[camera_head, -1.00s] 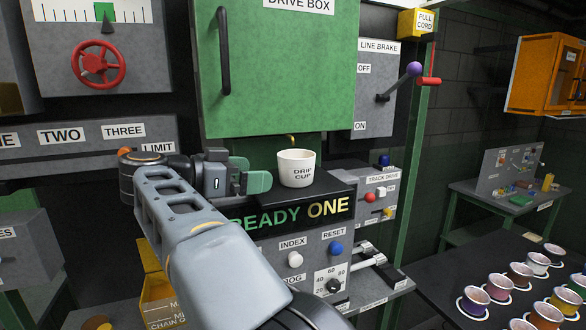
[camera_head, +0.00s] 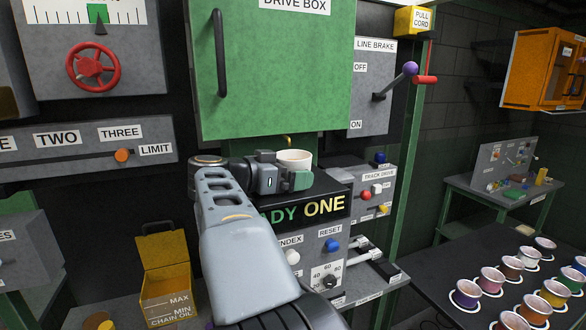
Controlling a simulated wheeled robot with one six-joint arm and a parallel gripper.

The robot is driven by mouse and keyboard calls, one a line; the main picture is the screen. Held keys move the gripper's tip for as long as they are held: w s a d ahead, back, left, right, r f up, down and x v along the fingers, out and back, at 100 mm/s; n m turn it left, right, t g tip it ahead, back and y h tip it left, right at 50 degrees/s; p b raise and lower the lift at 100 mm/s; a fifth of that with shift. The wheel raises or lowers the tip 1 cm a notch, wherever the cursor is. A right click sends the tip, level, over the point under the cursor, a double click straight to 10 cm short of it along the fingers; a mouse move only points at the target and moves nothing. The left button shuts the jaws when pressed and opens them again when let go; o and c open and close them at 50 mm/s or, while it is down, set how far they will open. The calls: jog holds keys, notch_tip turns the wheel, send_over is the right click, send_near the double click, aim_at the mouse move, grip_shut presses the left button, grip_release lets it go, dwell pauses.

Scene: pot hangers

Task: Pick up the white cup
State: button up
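The white cup (camera_head: 295,157) stands under a small spout, on the dark ledge above the "READY ONE" sign. Its rim and upper side show; its lower part and lettering are hidden by my gripper. My gripper (camera_head: 298,178) reaches in from the left, with one green-padded finger in front of the cup. The other finger is hidden, so I cannot tell whether the fingers touch the cup or how far apart they are.
The green drive box (camera_head: 270,75) hangs just above the cup. A control panel with buttons (camera_head: 331,245) lies below. A yellow chain oil bin (camera_head: 166,280) stands lower left. A dark table with several colored spools (camera_head: 492,279) is at right.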

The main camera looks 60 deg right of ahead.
jog(key=shift+c, duration=0.4)
jog(key=c, duration=0.7)
jog(key=shift+c, duration=0.2)
